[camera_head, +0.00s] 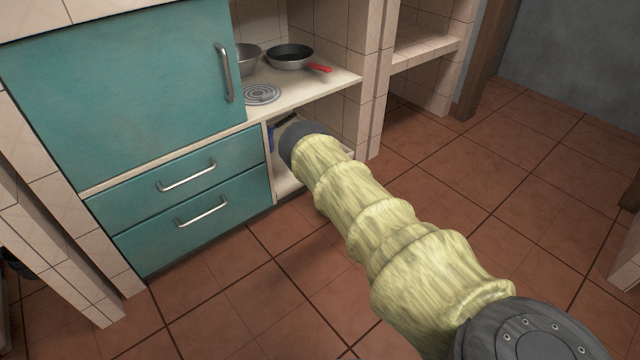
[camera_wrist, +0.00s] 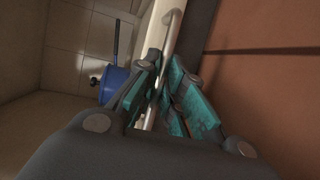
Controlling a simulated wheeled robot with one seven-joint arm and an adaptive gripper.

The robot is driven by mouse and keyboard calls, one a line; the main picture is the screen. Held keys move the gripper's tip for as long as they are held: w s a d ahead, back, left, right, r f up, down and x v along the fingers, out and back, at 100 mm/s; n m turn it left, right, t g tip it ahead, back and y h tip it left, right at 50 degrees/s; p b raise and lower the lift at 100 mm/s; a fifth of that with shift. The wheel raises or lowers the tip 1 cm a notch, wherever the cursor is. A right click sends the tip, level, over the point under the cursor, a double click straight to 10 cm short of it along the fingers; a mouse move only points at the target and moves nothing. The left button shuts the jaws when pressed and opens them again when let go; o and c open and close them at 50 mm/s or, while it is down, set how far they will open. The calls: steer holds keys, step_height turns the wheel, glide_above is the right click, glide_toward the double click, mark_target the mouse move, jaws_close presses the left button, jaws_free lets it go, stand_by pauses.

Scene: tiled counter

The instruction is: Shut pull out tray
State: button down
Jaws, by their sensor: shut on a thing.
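The pull-out tray is pale cream, low in the open compartment right of the teal drawers; a small part of it (camera_head: 287,186) shows beside my arm in the head view. Its front edge (camera_wrist: 154,36) and silver bar handle (camera_wrist: 172,34) show in the wrist view. My gripper (camera_wrist: 164,78) has its teal-padded fingers closed around the handle. In the head view my arm hides the gripper, the handle and most of the tray, so how far out it stands is hard to tell.
A blue pot (camera_wrist: 115,84) sits behind the tray's front. Two teal drawers (camera_head: 175,180) left of my arm are shut. Above are a counter with a stove coil (camera_head: 262,94) and a red-handled pan (camera_head: 290,56). The tiled floor (camera_head: 440,165) to the right is clear.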

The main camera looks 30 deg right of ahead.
steer(key=shift+w+r, duration=0.1)
steer(key=shift+w, duration=0.15)
steer(key=c, duration=1.5)
jaws_free()
steer(key=shift+a, duration=0.1)
steer(key=shift+s, duration=0.15)
steer(key=v, duration=1.1)
steer(key=shift+s+a, duration=0.15)
steer(key=shift+s, duration=0.2)
